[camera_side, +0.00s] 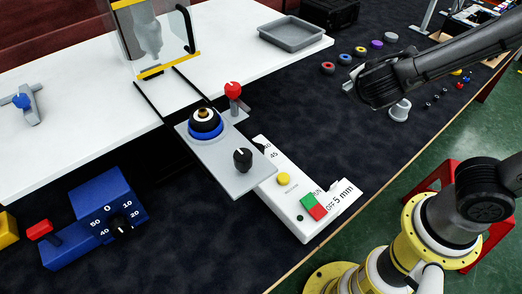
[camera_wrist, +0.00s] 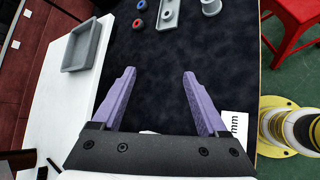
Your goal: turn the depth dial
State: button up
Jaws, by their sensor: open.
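A blue box (camera_side: 85,215) with a scale marked 0, 10, 20, 40, 50 carries a black knob (camera_side: 121,228) at the lower left of the side view. A second black knob (camera_side: 242,158) stands on a grey plate (camera_side: 223,178) near the middle; I cannot tell which knob is the depth dial. A card reading "5 mm" (camera_side: 343,197) lies by a white control box (camera_side: 296,215); part of it also shows in the wrist view (camera_wrist: 235,127). My gripper (camera_wrist: 158,78) is open and empty, above the dark mat, well away from both knobs.
The plate also bears a red-topped lever (camera_side: 233,91) and a blue-and-black round part (camera_side: 205,122). The control box has yellow, green and red buttons. A grey tray (camera_side: 291,36) sits on the white table. Small coloured rings (camera_side: 328,68) lie on the mat, and a red stool (camera_side: 440,178) stands right.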

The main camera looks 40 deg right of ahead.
jog(key=a+f+n+t+y, duration=0.2)
jog(key=a+f+n, duration=0.3)
jog(key=a, duration=0.2)
jog(key=a+f+n+t+y, duration=0.2)
jog(key=a+f+n, duration=0.3)
jog(key=a+n, duration=0.1)
jog(key=a+f+n+t+y, duration=0.2)
jog(key=a+f+n+t, duration=0.1)
jog(key=a+f+n, duration=0.2)
jog(key=shift+w+a+f+n, duration=0.1)
jog(key=shift+w+a+n, duration=0.2)
jog(key=shift+a, duration=0.35)
jog(key=shift+w+a+f+n, duration=0.1)
jog(key=shift+a+n, duration=0.3)
jog(key=shift+a, duration=0.25)
jog(key=shift+w+f, duration=0.1)
jog(key=x, duration=1.3)
jog(key=shift+w+f, duration=0.1)
jog(key=shift+w, duration=0.1)
grip_shut()
